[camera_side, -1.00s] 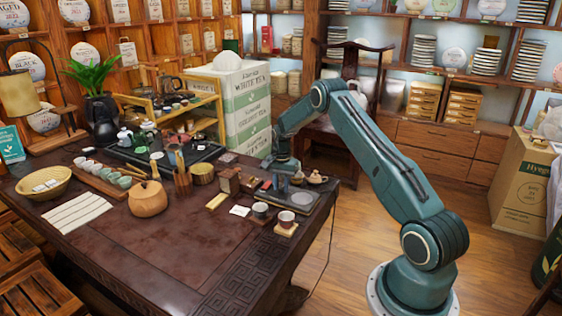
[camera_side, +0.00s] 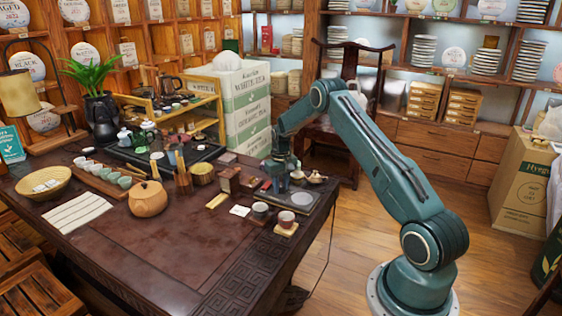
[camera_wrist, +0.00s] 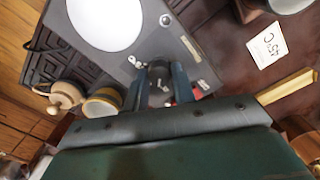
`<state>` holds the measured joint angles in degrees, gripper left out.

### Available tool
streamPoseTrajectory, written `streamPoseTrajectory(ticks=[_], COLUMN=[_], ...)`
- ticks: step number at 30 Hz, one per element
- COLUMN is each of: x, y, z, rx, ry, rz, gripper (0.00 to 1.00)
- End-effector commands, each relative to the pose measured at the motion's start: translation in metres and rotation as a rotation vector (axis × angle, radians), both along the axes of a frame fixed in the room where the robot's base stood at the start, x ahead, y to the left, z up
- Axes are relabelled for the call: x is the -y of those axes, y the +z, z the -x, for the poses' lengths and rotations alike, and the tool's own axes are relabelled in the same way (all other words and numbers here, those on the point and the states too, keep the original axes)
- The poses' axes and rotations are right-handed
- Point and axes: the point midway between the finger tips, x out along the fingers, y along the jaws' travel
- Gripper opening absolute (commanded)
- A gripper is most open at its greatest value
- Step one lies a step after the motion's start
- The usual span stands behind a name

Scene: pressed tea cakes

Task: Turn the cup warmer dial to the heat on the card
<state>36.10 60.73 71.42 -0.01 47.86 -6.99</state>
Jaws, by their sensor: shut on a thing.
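The cup warmer is a dark grey slab (camera_wrist: 152,42) with a pale round plate (camera_wrist: 107,22); in the side view its plate (camera_side: 302,199) sits at the table's right end. My gripper (camera_wrist: 160,88) is over the warmer, with its fingers on either side of a dark dial (camera_wrist: 160,72) and shut on it. White markings ring the dial, partly hidden by the fingers; its pointer is not clear. The white card (camera_wrist: 266,45) lies on the table beside the warmer and reads 45 C. In the side view my gripper (camera_side: 281,184) points down at the warmer's far side.
A small tan pot (camera_wrist: 66,95) and a yellow-rimmed cup (camera_wrist: 101,103) stand close to the gripper. Two cups (camera_side: 260,209) (camera_side: 286,218) stand in front of the warmer. A gold bar (camera_side: 217,201) lies left of the card. The table's front middle is clear.

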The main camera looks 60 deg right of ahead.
Motion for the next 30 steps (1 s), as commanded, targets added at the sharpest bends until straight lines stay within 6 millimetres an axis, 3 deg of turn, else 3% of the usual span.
streamPoseTrajectory(ticks=[12,30], x=[0.0001,0.0001], y=[0.0011,0.0012], z=[-0.0004,-0.0005], rx=[0.001,0.002], ry=[0.275,0.330], rz=[0.000,0.001], gripper=[0.03,0.03])
